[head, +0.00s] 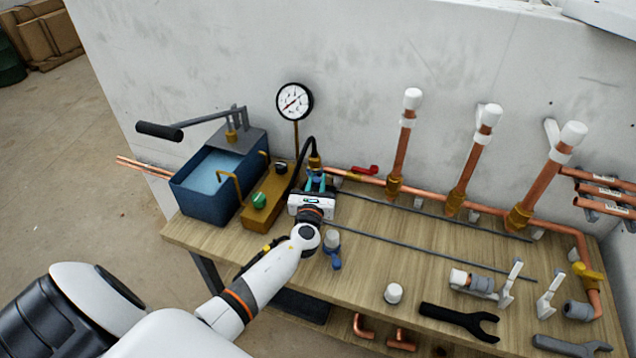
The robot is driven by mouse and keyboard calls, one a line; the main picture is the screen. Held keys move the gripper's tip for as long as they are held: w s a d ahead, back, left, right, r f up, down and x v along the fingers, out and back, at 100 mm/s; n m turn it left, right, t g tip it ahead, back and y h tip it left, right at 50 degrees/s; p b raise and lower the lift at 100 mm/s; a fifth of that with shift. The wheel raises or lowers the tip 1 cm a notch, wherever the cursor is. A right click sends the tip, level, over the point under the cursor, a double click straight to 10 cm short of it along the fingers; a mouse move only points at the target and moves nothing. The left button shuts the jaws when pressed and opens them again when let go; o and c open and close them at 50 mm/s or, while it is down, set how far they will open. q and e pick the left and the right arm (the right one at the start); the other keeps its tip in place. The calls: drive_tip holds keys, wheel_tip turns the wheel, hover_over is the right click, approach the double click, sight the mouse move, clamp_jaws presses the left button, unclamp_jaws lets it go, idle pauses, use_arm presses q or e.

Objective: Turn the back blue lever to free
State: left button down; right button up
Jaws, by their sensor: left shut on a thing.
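My left gripper (315,182) reaches in over the left half of the bench, by the pipe fitting under the black hose. Its teal-coloured fingers are shut on what appears to be the back blue lever, which the fingers and gripper body mostly hide, so its angle cannot be told. Another blue lever (336,261), on a grey round body, stands nearer the bench's front edge, just right of my left wrist and apart from it. My right gripper is not in view.
A blue water tank (205,205) with a pump handle and a brass block (266,202) stand left of the gripper. A gauge (295,102) rises behind. A red lever (362,170) and upright copper pipes stand right. Wrenches and fittings lie at the front right.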

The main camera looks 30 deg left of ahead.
use_arm(q)
drive_tip(key=shift+s+a+f+m+t+h+b, duration=0.15)
drive_tip(key=shift+m+h+b, duration=0.1)
drive_tip(key=shift+m+h, duration=0.15)
drive_tip(key=shift+s+a+m+t+h+b, duration=0.2)
drive_tip(key=shift+m+h, duration=0.1)
drive_tip(key=shift+h, duration=0.2)
drive_tip(key=shift+s+a+f+m+t+h+b, duration=0.1)
drive_tip(key=shift+a+m+t+h+b, duration=0.15)
drive_tip(key=shift+m+h+b, duration=0.65)
drive_tip(key=h+b, duration=0.1)
drive_tip(key=m+h+b, duration=0.1)
drive_tip(key=h+b, duration=0.1)
drive_tip(key=shift+s+a, duration=0.15)
drive_tip(key=shift+a, duration=0.25)
drive_tip(key=shift+s+a+m+h+b, duration=0.1)
drive_tip(key=shift+a+m+h+b, duration=0.1)
drive_tip(key=shift+m+h+b, duration=0.6)
drive_tip(key=c, duration=1.3)
unclamp_jaws()
drive_tip(key=shift+r, duration=0.2)
